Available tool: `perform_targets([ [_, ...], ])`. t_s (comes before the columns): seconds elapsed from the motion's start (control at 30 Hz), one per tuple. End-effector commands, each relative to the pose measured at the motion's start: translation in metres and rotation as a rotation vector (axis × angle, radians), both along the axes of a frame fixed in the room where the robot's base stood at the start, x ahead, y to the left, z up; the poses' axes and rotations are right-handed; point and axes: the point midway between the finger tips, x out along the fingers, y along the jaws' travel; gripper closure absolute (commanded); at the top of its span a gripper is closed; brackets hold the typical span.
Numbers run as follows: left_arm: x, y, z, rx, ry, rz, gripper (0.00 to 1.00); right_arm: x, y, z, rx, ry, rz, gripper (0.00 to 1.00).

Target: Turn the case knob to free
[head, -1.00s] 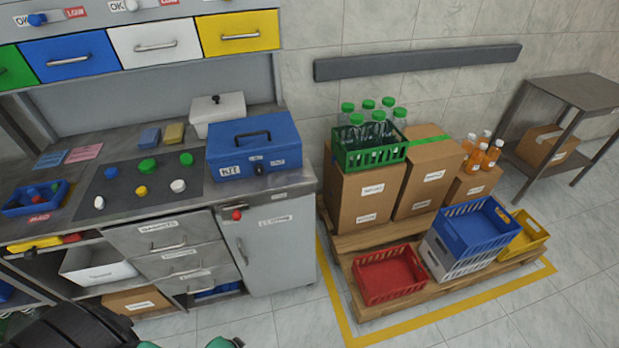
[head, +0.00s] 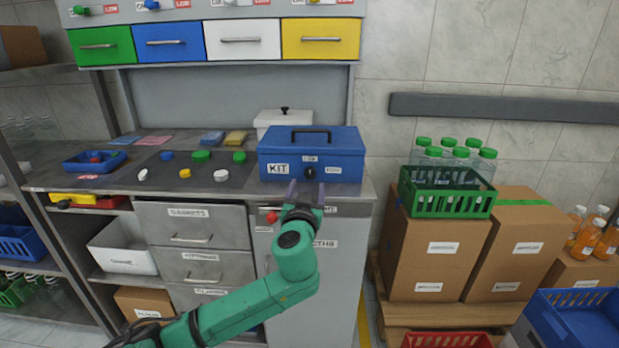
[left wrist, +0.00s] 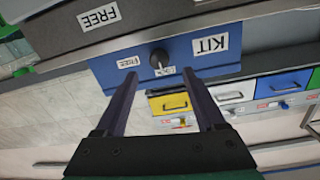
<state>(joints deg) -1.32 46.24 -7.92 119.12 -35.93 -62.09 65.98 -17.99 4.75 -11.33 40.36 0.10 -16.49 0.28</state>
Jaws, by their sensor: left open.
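The blue case (head: 300,148) with a KIT label stands on the right end of the bench, lid closed. Its black round knob (head: 310,172) is on the front face. In the left wrist view, which is upside down, the knob (left wrist: 158,58) has a pale mark towards a small label that seems to read LOCK (left wrist: 166,71); a FREE label (left wrist: 128,62) is to its left. My left gripper (head: 306,191) is open in front of and just below the knob, fingers pointing at the case. The gap between the fingers (left wrist: 162,82) is empty and apart from the knob. My right gripper is out of view.
The bench edge and a grey cabinet (head: 345,270) with a red knob (head: 272,216) lie below the case. A white lidded box (head: 275,121) stands behind it. Colored buttons (head: 201,156) are left. Cartons (head: 435,250) and a green crate (head: 450,203) stand right.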

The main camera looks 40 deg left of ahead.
Motion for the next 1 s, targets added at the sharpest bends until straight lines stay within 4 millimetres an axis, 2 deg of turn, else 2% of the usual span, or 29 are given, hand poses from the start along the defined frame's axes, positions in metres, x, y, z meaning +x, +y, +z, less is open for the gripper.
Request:
perform_targets([
  [0.1, 0.025, 0.019, 0.002, 0.004, 0.0, 0.004, 0.28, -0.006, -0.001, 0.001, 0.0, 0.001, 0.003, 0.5],
  [0.23, 0.045, 0.032, 0.001, 0.0, 0.001, 0.002, 0.28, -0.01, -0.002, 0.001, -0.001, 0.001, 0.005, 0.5],
  [0.37, 0.054, 0.038, 0.0, 0.0, 0.001, 0.001, 0.28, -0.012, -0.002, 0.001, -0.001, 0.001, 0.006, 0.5],
  [0.57, 0.055, 0.038, -0.001, 0.0, 0.002, 0.0, 0.28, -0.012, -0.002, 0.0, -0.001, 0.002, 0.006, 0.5],
  [0.6, 0.055, 0.038, -0.001, 0.0, 0.002, 0.0, 0.32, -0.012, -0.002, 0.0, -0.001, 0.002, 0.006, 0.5],
  [0.77, 0.055, 0.038, -0.001, 0.0, 0.002, 0.0, 0.93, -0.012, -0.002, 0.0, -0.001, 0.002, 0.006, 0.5],
  [0.8, 0.055, 0.038, -0.001, 0.0, 0.002, 0.0, 1.0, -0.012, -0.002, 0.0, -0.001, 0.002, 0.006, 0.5],
  [1.0, 0.055, 0.038, -0.001, 0.004, 0.006, 0.0, 1.0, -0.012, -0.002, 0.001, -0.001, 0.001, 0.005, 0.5],
])
